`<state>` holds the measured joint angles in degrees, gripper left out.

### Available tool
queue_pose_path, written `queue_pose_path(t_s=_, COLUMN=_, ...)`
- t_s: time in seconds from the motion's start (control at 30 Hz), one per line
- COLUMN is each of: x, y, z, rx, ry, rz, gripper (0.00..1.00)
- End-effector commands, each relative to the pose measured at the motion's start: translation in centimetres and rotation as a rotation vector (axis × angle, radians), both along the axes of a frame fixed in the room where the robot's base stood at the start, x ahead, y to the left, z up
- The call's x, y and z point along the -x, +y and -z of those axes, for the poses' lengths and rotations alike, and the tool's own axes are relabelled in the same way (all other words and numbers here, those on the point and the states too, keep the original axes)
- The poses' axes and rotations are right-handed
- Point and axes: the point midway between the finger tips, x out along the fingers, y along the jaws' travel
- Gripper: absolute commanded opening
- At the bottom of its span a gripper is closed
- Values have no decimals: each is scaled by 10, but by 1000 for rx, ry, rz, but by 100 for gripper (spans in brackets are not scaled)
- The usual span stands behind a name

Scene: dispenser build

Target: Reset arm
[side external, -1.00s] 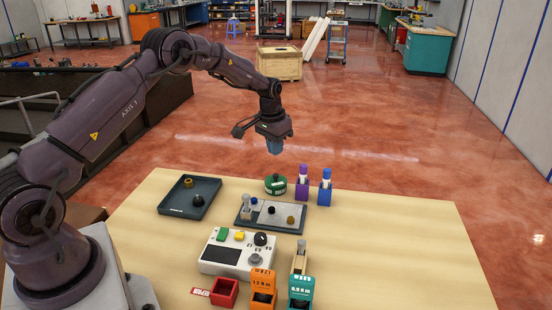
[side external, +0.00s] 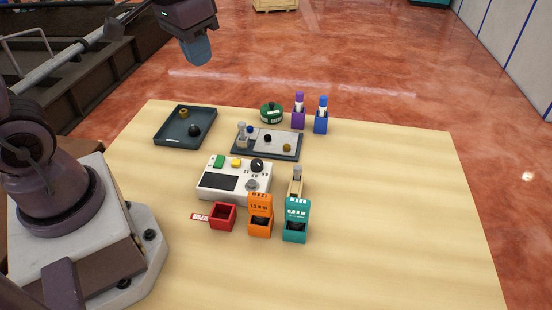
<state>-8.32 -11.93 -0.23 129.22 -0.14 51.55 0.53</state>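My gripper (side external: 197,50) hangs high above the floor beyond the table's back left edge, pointing down, with its blue-grey end showing. It is well apart from everything on the table. Its fingers are too small and merged to tell open from shut. I see nothing clearly held in it. Most of my upper arm is outside the top of the view.
The wooden table (side external: 390,220) bears a dark tray (side external: 172,141), a grey plate (side external: 268,153), a green round container (side external: 271,112), purple (side external: 298,117) and blue (side external: 321,121) dispensers, a white control box (side external: 210,191), and red (side external: 222,217), orange (side external: 260,228) and teal (side external: 296,233) bins. The right side is clear.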

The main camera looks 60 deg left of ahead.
Motion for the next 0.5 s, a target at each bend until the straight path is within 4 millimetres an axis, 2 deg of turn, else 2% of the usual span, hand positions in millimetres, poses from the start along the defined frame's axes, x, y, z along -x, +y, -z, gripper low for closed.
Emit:
queue_pose_path(t_s=0.03, x=17, y=-8, z=-7, rx=-4, ry=-36, rz=16, gripper=0)
queue_pose_path(t_s=0.1, x=37, y=-16, z=-12, rx=-9, ry=-79, rz=37, gripper=0)
queue_pose_path(t_s=0.2, x=59, y=-25, z=-18, rx=-13, ry=-141, rz=69, gripper=0)
queue_pose_path(t_s=0.33, x=75, y=-33, z=-28, rx=-17, ry=-224, rz=102, gripper=0)
queue_pose_path(t_s=0.5, x=78, y=-38, z=-42, rx=-19, ry=-295, rz=126, gripper=0)
